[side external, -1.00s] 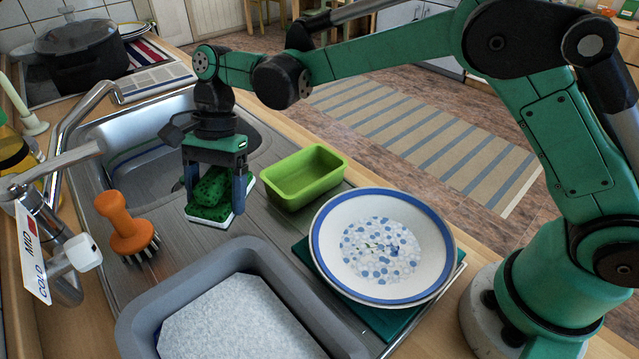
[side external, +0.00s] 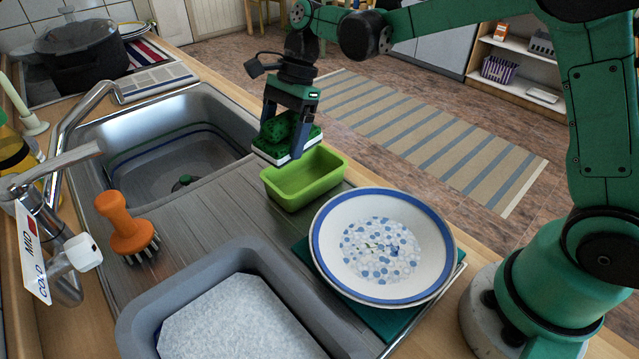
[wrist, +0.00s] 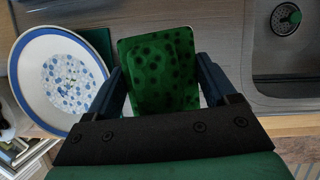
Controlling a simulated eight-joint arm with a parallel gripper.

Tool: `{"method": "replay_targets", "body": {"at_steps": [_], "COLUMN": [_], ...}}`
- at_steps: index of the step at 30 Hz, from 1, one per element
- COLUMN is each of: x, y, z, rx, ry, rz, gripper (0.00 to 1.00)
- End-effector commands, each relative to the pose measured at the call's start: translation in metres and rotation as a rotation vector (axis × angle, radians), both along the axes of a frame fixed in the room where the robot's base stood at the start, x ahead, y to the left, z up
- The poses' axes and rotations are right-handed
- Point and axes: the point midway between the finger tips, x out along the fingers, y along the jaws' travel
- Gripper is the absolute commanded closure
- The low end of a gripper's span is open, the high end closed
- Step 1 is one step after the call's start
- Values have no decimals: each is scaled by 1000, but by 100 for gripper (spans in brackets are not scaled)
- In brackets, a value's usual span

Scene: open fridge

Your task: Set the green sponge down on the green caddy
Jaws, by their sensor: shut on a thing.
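The green sponge (side external: 279,132), dark-spotted with a white underside, is held between the fingers of my gripper (side external: 289,137). The green caddy (side external: 309,189) is a light green open box on the drainboard beside the sink. The sponge is raised above the caddy's far left part in the side view, and it partly hides that rim. In the wrist view the sponge (wrist: 160,72) lies between the two dark blue fingers of my gripper (wrist: 160,85). I cannot make out the caddy in the wrist view.
A blue-rimmed plate (side external: 330,262) sits right of the caddy on a teal mat (side external: 372,318). A grey tub (side external: 130,325) stands in front. An orange brush (side external: 122,228) stands at left, near the sink (side external: 165,150) and tap (side external: 62,165). The drainboard left of the caddy is clear.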

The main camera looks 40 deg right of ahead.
Motion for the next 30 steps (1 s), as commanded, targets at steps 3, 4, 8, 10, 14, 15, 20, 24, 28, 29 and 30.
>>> {"method": "replay_targets", "body": {"at_steps": [3, 4, 8, 10, 14, 15, 20, 24, 28, 29, 30], "x": [-3, -3, -4, -4, -4, -4, -3, -3, -3, -3, -3], "y": [-22, -25, -28, -28, -28, -28, -27, -27, -27, -27, -27], "z": [4, 5, 6, 6, 6, 5, 0, -9, -19, -22, -25], "rx": [1, 1, 2, 2, 2, 2, 2, 2, 2, 2, 2], "ry": [0, -1, 0, -1, 0, -1, -1, -1, -1, -1, -1], "rz": [-86, -97, -111, -110, -109, -108, -108, -108, -107, -107, -107], "gripper": [73, 73, 73, 73, 73, 73, 73, 73, 73, 73, 73]}}
